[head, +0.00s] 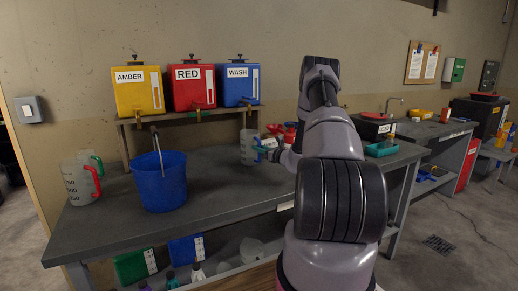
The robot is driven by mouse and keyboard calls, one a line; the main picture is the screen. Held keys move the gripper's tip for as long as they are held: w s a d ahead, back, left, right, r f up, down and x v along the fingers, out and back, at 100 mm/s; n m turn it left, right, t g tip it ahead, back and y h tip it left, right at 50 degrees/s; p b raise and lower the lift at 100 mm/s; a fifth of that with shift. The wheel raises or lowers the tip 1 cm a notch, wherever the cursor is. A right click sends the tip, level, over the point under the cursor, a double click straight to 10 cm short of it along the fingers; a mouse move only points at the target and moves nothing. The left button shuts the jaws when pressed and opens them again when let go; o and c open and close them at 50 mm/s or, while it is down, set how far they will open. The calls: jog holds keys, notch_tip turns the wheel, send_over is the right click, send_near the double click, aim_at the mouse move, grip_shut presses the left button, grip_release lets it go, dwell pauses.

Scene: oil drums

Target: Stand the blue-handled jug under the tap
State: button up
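The clear blue-handled jug (248,148) is upright at the back of the bench, below the tap (249,105) of the blue WASH container (237,84) in the picture. Its blue handle faces right. I cannot tell whether its base rests on the bench or is slightly above it. My gripper (270,153) is at the handle, on the jug's right side. My arm hides part of the gripper, and its fingers are too small to tell whether they are closed on the handle.
Yellow AMBER (138,91) and red RED (189,87) containers share the raised shelf (142,120). A blue bucket (160,184) and jugs with red (79,184) and green (97,160) handles stand left on the bench (215,200). The bench front is mostly clear.

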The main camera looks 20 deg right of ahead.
jog(key=o, duration=0.3)
jog(key=shift+s+d, duration=0.1)
jog(key=shift+s, duration=0.05)
jog(key=v, duration=1.1)
jog(key=a+r+n+g+y, duration=0.55)
jog(key=a+r+n, duration=0.25)
jog(key=a+r, duration=0.45)
jog(key=s+a+r+n+g, duration=0.6)
jog(key=s+a+r+n, duration=0.25)
jog(key=s+a, duration=0.35)
jog(key=s+a+r+n+g+h, duration=0.25)
jog(key=s+a+r+n, duration=0.35)
jog(key=s, duration=0.4)
jog(key=s+d+r+n+t+h, duration=0.1)
jog(key=s+n+h, duration=0.1)
jog(key=s, duration=0.2)
jog(key=s+d+r+n+t+h, duration=0.1)
jog(key=s+r+n+h, duration=0.1)
jog(key=s, duration=0.3)
jog(key=s+r+n+t+h, duration=0.2)
jog(key=s, duration=0.2)
jog(key=shift+s+d, duration=0.4)
